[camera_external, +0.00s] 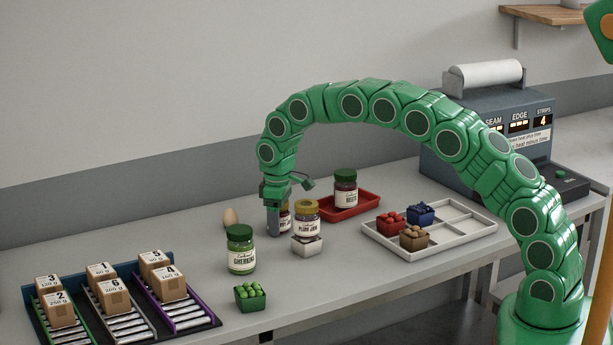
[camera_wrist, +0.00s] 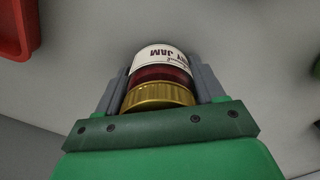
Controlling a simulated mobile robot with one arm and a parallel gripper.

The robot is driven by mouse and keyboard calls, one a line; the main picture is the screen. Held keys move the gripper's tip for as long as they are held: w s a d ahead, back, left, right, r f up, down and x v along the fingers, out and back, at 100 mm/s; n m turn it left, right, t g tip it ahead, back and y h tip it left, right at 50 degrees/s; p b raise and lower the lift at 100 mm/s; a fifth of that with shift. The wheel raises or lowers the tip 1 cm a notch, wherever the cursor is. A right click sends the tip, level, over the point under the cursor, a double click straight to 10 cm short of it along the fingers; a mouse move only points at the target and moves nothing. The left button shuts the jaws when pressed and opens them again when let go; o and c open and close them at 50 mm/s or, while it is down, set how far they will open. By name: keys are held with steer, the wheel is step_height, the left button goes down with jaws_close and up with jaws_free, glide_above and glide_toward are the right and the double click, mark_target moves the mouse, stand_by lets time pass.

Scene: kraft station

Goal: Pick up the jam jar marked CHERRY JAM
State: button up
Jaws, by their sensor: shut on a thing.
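My gripper (camera_external: 276,220) points down at the middle of the bench. It is shut on a jam jar (camera_external: 286,222) that is mostly hidden behind it in the external view. In the wrist view the jar (camera_wrist: 160,74) sits between the two fingers (camera_wrist: 159,88), with a gold lid, dark red contents and a white label. The label shows upside down and ends in "Y JAM"; the start of the word is cut off. I cannot tell whether the jar touches the bench.
A red tray (camera_external: 367,207) holds another jar (camera_external: 345,190). A white divided tray (camera_external: 470,232) is farther right.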

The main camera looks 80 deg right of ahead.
steer(key=shift+c, duration=1.4)
steer(key=shift+r, duration=0.15)
